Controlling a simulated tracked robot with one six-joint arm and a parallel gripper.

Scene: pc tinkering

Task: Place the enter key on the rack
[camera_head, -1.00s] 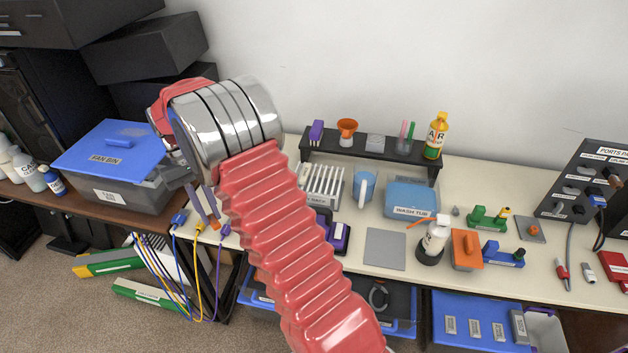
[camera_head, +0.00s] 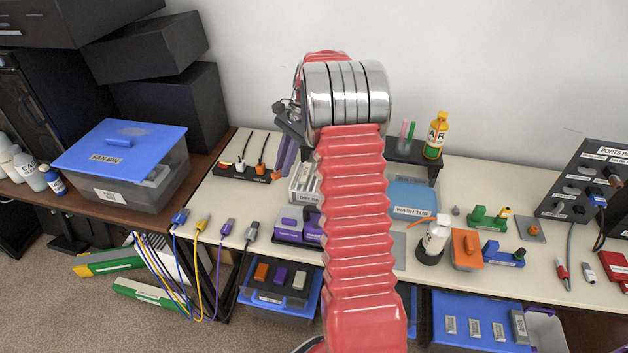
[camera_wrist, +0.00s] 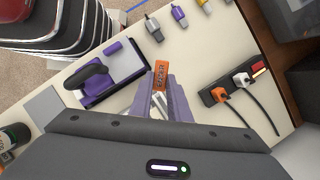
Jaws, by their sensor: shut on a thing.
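An orange key-like block with dark marks, which I take as the enter key (camera_wrist: 160,75), is between my gripper's fingertips (camera_wrist: 160,82) in the wrist view. My gripper is shut on it. In the head view the key (camera_head: 277,176) shows small and orange at the tips of my gripper (camera_head: 281,168), left of the rack. The white slotted rack (camera_head: 299,196) stands on the bench, partly hidden by my arm. In the wrist view, white slats of the rack (camera_wrist: 158,103) show between the fingers. The key's marks are too small to read.
A power strip (camera_head: 237,173) with plugs lies left of the rack. A purple device (camera_head: 289,231) sits in front of it. Cable plugs (camera_head: 228,228) line the front edge. A blue wash tub (camera_head: 408,203) stands to the right. A dark raised shelf (camera_head: 410,153) stands behind.

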